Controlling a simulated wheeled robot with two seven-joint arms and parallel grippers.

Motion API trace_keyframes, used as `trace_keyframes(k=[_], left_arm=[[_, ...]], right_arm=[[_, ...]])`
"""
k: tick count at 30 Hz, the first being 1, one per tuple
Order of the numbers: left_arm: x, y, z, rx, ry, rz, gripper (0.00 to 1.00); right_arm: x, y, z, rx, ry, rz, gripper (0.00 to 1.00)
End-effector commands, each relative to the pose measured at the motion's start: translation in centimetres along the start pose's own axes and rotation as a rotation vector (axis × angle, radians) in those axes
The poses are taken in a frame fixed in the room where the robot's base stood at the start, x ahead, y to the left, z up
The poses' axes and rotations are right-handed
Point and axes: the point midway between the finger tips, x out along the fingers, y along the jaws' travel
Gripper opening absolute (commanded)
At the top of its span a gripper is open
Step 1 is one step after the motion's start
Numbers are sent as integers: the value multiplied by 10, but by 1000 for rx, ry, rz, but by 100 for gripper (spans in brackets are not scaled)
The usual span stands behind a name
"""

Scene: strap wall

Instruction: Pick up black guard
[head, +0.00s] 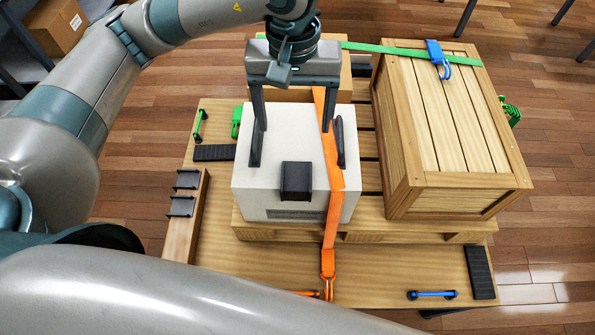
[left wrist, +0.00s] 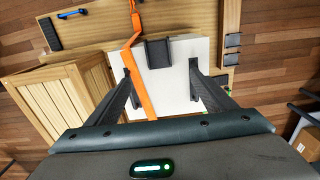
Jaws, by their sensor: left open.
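A black guard (head: 297,181) sits over the front top edge of the white box (head: 250,190). It also shows in the left wrist view (left wrist: 157,52), at the top middle. My left gripper (head: 298,155) is open and empty above the white box, fingers pointing down. Its fingers are spread wider than the guard, which lies just in front of them in the head view. In the left wrist view the gripper (left wrist: 161,72) has the guard ahead, between its two fingertips. Two similar black guards (head: 187,180) (head: 181,207) sit on a wooden block at the left. My right gripper is out of view.
An orange strap (head: 333,205) runs over the white box, right of the guard and close to the right finger. A wooden crate (head: 440,120) with a green strap (head: 390,50) stands at the right. A blue-handled bar (head: 432,295) lies on the board's front right.

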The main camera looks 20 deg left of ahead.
Motion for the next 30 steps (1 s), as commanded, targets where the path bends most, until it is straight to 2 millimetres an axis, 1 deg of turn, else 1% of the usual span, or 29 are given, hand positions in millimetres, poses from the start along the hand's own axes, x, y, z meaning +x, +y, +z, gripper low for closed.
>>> trace_keyframes(k=[5,11,26,30], left_arm=[[2,0,0,-1,-3,1,77],[16,0,1,0,-6,0,77],[74,0,2,-1,-8,0,77],[94,0,2,-3,-8,-2,77]], right_arm=[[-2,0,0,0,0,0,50],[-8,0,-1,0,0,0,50],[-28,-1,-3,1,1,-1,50],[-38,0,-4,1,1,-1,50]])
